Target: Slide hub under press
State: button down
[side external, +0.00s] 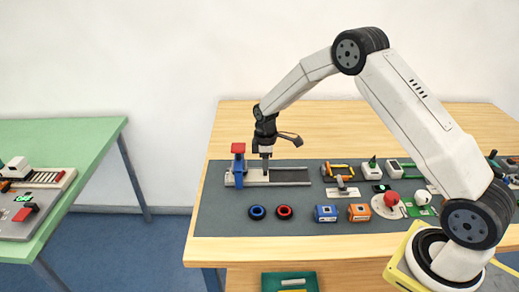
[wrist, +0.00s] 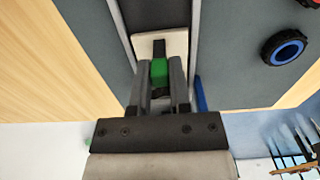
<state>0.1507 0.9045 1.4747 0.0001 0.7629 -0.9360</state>
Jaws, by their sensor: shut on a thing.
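The press (side external: 238,170), a blue post with a red top, stands at the left end of a grey slide rail (side external: 292,175). My gripper (side external: 265,158) points down over the rail, just right of the press. In the wrist view my gripper (wrist: 160,80) is shut on a green block (wrist: 159,70) that stands on a pale plate (wrist: 174,43) between the rail's sides. I cannot tell whether this block is the hub or a handle. A blue strip (wrist: 200,95), probably part of the press, shows beside the fingers. The block is hidden in the side view.
A blue-centred wheel (side external: 257,212) and a red-centred wheel (side external: 284,212) lie in front of the rail. A blue box (side external: 325,213) and an orange box (side external: 359,212) sit further right. Several other parts crowd the grey mat's right side.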

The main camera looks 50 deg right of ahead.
jog(key=shift+c, duration=2.4)
grip_release()
jog(key=shift+r, duration=0.15)
jog(key=shift+r, duration=3.35)
jog(key=shift+s, duration=0.1)
jog(key=shift+s+a+r, duration=0.15)
jog(key=shift+a+r, duration=0.05)
jog(key=s+a+r+m+t, duration=0.1)
jog(key=s+a+m, duration=0.2)
jog(key=s, duration=0.8)
jog(key=s+a+r+m+t, duration=0.1)
jog(key=s+a+m, duration=0.3)
jog(key=s, duration=0.8)
jog(key=shift+a+r+m+t, duration=0.3)
jog(key=shift+r+m, duration=0.25)
jog(key=shift+m, duration=0.45)
